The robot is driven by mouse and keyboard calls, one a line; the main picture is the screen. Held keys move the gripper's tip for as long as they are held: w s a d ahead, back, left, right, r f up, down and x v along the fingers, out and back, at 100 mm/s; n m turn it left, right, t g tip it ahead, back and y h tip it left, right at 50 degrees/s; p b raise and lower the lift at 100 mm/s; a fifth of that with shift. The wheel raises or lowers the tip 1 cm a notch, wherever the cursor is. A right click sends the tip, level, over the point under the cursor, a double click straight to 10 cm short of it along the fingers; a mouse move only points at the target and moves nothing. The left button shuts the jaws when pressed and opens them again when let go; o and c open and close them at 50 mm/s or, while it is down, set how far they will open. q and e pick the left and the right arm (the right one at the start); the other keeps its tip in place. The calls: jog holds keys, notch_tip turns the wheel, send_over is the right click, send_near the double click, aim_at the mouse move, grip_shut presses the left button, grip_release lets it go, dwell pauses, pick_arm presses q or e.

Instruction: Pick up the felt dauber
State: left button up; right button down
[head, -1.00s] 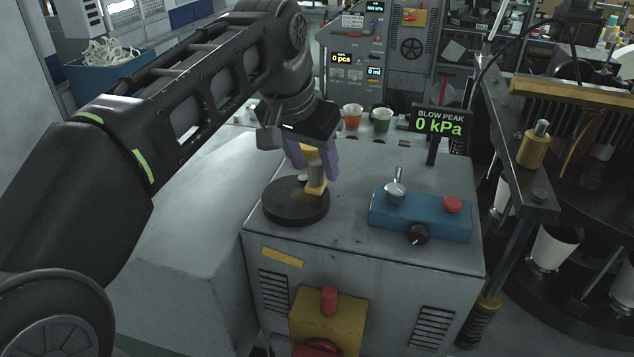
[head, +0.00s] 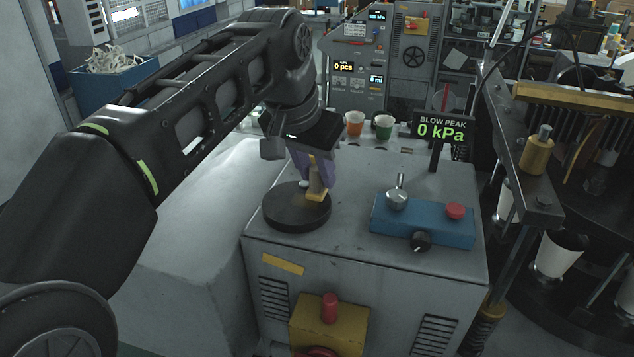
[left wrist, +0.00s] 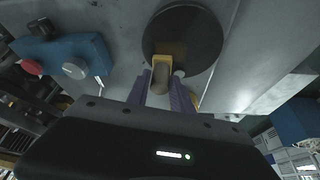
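The felt dauber (head: 316,181) is a small tan and grey-brown piece with a yellowish end, at the right edge of the round black disc (head: 285,218) on the grey machine top. It also shows in the left wrist view (left wrist: 160,80), between two purple fingers. My left gripper (head: 315,168) points down from above, its fingers close against the dauber's sides. It looks shut on the dauber; the fingers partly hide it. I cannot tell whether the dauber's foot rests on the surface. My right gripper is not in view.
A blue control box (head: 422,220) with a lever, red button and black knob stands right of the disc. Behind it is the blow peak display (head: 441,127). Orange (head: 354,124) and green (head: 383,127) cups stand behind. Dark machinery fills the right side.

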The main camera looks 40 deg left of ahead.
pick_arm(q)
grip_shut()
jog(key=shift+r, duration=0.2)
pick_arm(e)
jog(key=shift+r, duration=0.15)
